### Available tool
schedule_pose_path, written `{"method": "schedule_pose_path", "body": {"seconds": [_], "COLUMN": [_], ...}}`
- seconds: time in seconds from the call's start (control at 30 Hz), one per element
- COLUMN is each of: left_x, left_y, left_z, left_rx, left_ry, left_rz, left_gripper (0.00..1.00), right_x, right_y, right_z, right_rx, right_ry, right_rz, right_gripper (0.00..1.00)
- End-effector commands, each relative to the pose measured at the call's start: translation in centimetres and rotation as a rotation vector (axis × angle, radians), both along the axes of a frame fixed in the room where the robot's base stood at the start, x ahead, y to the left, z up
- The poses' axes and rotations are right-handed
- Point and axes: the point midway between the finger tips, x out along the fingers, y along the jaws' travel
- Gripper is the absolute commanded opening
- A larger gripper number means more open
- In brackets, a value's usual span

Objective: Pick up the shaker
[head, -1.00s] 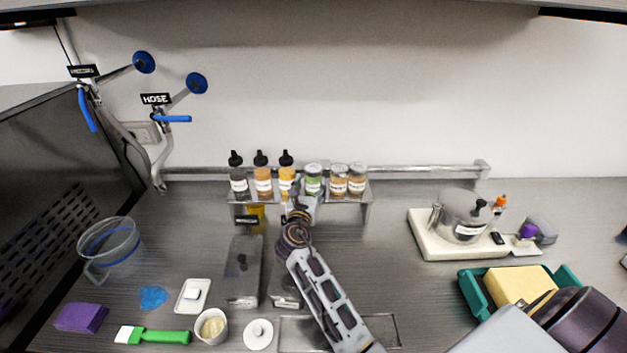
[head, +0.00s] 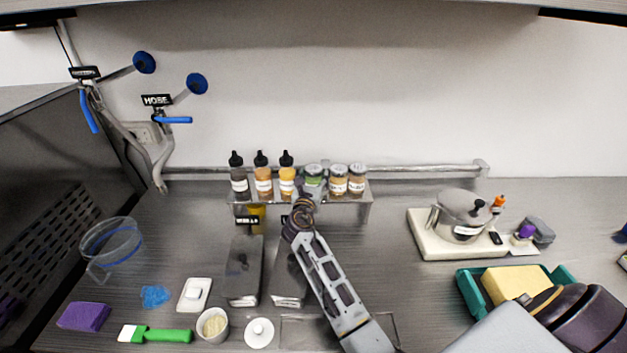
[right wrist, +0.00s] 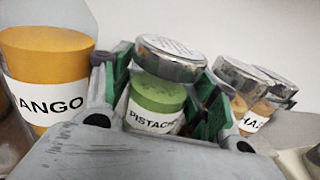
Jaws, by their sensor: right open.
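Three shakers with metal lids stand at the right end of the small shelf: a green one labelled PISTACHIO (head: 313,172), and two tan ones, the middle (head: 338,178) and the rightmost (head: 357,178). My right gripper (head: 309,188) is open at the green shaker. In the right wrist view, the green pistachio shaker (right wrist: 157,97) stands upright between the two green-padded fingers of my right gripper (right wrist: 160,105), with its lid above them. The fingers do not look closed on it. My left gripper is not in view.
A mango bottle (right wrist: 45,75) stands close left of the fingers; the tan shakers (right wrist: 250,92) are close on the right. The shelf (head: 366,198) also holds dark and orange bottles. A white board (head: 430,247) with a steel pot (head: 462,212) stands right.

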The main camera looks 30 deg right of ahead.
Motion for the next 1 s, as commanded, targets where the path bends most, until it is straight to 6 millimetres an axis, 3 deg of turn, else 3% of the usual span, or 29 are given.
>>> {"method": "schedule_pose_path", "body": {"seconds": [0.2,0.43,0.77,1.0], "left_x": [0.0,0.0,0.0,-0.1], "left_y": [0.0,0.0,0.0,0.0], "left_z": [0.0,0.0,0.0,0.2], "left_rx": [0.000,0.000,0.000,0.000], "left_ry": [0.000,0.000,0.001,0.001], "left_rz": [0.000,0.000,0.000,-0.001], "left_gripper": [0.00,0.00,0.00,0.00], "right_x": [0.0,0.0,0.0,0.0], "right_y": [0.0,0.0,0.0,0.0], "right_z": [0.0,0.0,0.2,1.9], "right_rx": [0.000,0.000,0.000,0.000], "right_ry": [0.000,0.000,-0.001,-0.004], "right_rz": [0.000,0.000,0.000,-0.001], "right_gripper": [0.58,0.29,0.29,0.29]}}
